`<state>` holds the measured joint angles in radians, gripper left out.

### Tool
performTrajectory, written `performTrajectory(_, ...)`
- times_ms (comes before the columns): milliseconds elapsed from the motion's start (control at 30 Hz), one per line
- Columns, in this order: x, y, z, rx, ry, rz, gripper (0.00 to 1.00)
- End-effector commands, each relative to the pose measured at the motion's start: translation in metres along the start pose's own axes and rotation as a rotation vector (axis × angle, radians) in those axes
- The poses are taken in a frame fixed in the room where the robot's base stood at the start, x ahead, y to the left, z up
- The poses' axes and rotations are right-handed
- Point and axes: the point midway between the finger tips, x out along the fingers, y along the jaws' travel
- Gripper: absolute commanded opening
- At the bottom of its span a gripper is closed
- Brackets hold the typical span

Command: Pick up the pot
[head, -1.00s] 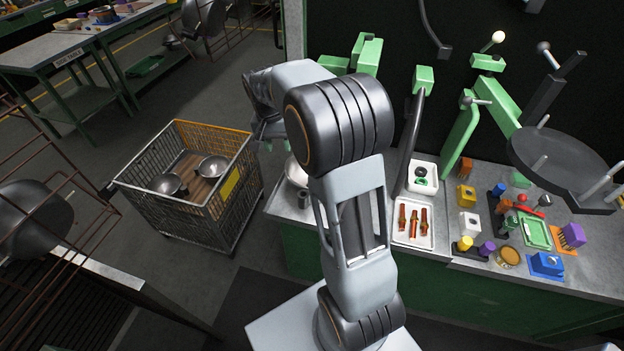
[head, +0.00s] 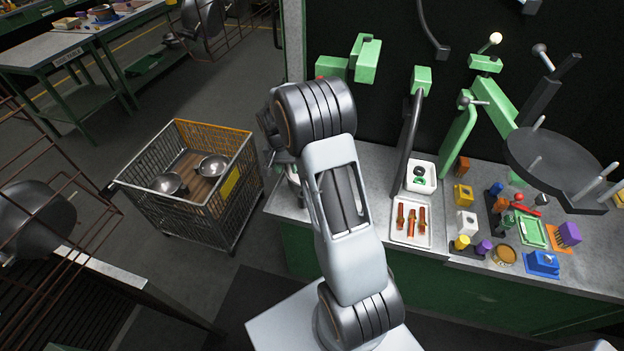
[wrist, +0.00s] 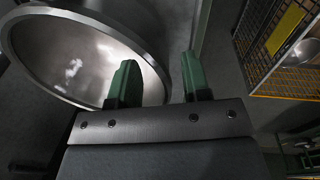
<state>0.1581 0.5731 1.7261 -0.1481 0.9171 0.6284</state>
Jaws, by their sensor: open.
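The pot (wrist: 80,62), a shiny metal bowl with a wide rim, fills the upper left of the wrist view. My gripper (wrist: 158,60) has two green fingers, spread apart. The left finger overlaps the pot's inside in the picture, and the right finger is beyond its rim. The rim's right side shows in the gap between them. I cannot tell whether either finger touches it. In the head view my arm hides most of the gripper and the pot near the bench's left end.
A wire cart (head: 232,205) with two metal bowls (head: 213,167) stands left of the bench (head: 377,165). A white tray (head: 398,236) with orange-brown parts and several coloured blocks lie to the right. A dark round pan on a stand (head: 560,165) overhangs the bench's right.

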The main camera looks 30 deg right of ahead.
Motion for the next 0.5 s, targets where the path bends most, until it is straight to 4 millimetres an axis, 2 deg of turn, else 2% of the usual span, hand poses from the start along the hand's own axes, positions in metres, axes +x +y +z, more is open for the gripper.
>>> performTrajectory(200,0.028,0.0,-0.002,0.0,-0.002,0.001,0.44)
performTrajectory(500,0.038,0.0,-0.002,0.0,0.0,0.0,0.44)
